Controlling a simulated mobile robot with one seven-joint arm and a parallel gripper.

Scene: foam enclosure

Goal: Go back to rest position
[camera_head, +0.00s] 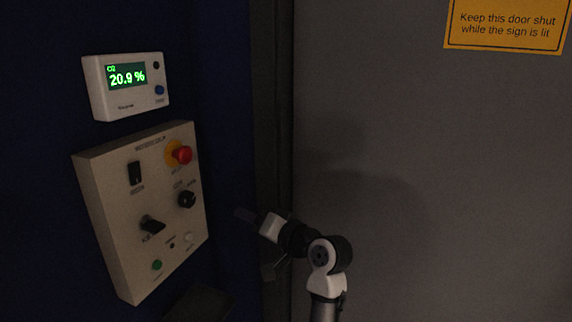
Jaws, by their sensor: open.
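My gripper (256,242) is in the lower middle of the head view, to the right of the control panel and apart from it in the picture. Its dark fingers are spread and nothing shows between them. The scene is dim and the fingertips are hard to make out. My arm comes up from the bottom edge and bends left towards the panel.
A beige control panel (125,210) with a red button (181,154), switches and knobs is on the dark blue wall. A display (126,86) reading 20.9 % is above it. A grey door (430,130) with a yellow sign (507,25) fills the right side.

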